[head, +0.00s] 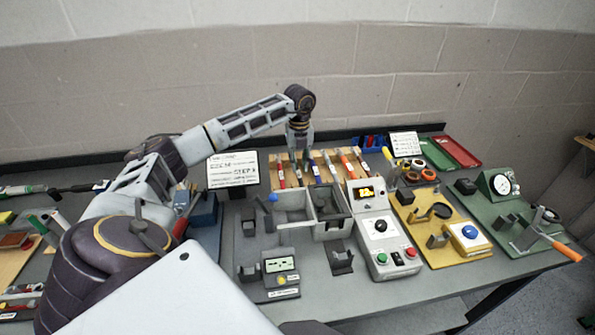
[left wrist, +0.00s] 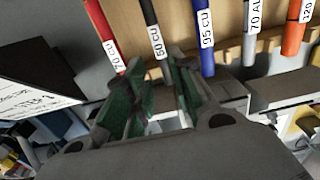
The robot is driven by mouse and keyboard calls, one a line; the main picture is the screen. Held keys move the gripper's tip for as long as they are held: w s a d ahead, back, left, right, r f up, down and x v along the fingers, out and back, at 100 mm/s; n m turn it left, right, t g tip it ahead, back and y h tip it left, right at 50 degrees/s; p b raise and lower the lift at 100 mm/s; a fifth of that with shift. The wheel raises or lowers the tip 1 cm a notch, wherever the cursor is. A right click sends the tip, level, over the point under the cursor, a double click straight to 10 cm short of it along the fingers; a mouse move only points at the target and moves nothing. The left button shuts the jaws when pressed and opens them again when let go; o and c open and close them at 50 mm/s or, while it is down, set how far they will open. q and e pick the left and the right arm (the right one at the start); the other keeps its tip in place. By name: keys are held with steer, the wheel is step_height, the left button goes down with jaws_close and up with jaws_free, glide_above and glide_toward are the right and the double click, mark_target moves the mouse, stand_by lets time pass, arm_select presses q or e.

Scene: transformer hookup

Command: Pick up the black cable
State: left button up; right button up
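The black cable (left wrist: 148,14), with a white "50 CU" label, lies between a red cable (left wrist: 104,30) and a blue cable (left wrist: 204,30) in the left wrist view. My left gripper (left wrist: 155,85) is open, its two green-padded fingers apart with the black cable in line with the gap between them. I cannot tell whether they touch it; the cable's lower end is hidden by the fingers. In the head view my left gripper (head: 299,152) is over the wooden cable rack, hiding part of the black cable. My right gripper is not in view.
A grey cable (left wrist: 251,35) and an orange cable (left wrist: 295,28) stand farther right on the rack. A sign (head: 233,170) is left of the rack. A grey divided bin (head: 292,216) and a meter box (head: 379,235) stand in front.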

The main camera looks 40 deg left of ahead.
mark_target(300, 178)
arm_select(q)
steer(key=shift+f, duration=0.4)
steer(key=shift+w+d+f+p, duration=0.1)
steer(key=shift+f+p, duration=0.6)
steer(key=shift+f, duration=1.9)
jaws_close()
